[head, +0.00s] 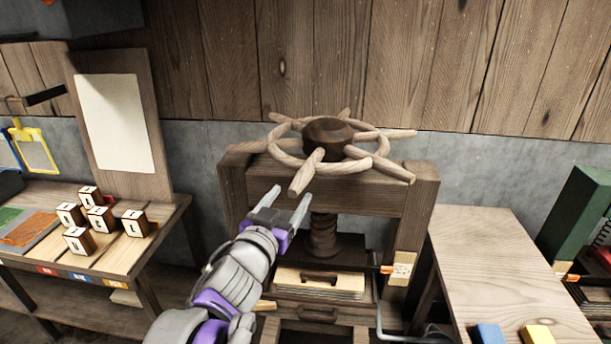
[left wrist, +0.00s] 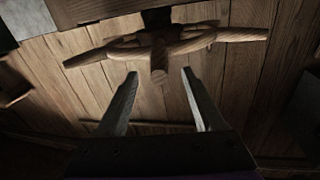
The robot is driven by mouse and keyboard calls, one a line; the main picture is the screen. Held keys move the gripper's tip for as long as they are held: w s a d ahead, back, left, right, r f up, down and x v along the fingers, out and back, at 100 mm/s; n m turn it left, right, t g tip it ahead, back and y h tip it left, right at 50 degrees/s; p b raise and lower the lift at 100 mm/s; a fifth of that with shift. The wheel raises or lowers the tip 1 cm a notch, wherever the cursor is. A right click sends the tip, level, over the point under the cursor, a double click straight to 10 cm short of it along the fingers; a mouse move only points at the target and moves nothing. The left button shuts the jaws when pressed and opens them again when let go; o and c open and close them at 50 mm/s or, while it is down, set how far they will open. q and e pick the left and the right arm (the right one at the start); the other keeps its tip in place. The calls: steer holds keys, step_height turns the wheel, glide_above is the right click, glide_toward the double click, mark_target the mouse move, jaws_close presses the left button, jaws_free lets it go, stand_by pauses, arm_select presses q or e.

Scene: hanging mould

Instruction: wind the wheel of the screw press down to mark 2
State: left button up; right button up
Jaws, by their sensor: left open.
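The screw press stands in the middle of the head view, with a wooden frame (head: 427,200). Its wooden wheel (head: 375,160) lies flat on top, with several handles sticking out around a dark hub (head: 328,133). The threaded screw (head: 323,237) runs down from it to the dark pressing plate. A small paper scale with an orange pointer (head: 388,270) is at the right post; its marks are too small to read. My left gripper (head: 286,200) is open and empty, just below and left of the near handle (head: 304,176). In the left wrist view the wheel (left wrist: 205,45) is ahead of the open fingers (left wrist: 158,80).
A table on the left (head: 150,255) holds several lettered wooden blocks (head: 100,219). A plank wall (head: 400,60) is behind the press.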

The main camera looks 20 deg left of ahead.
mark_target(303, 176)
arm_select(q)
steer(key=w+p, duration=0.1)
steer(key=w, duration=0.8)
steer(key=shift+p, duration=0.4)
arm_select(e)
steer(key=r, duration=0.1)
steer(key=w+r, duration=0.1)
steer(key=r, duration=0.1)
steer(key=shift+w, duration=0.25)
arm_select(q)
jaws_close()
steer(key=shift+a, duration=0.1)
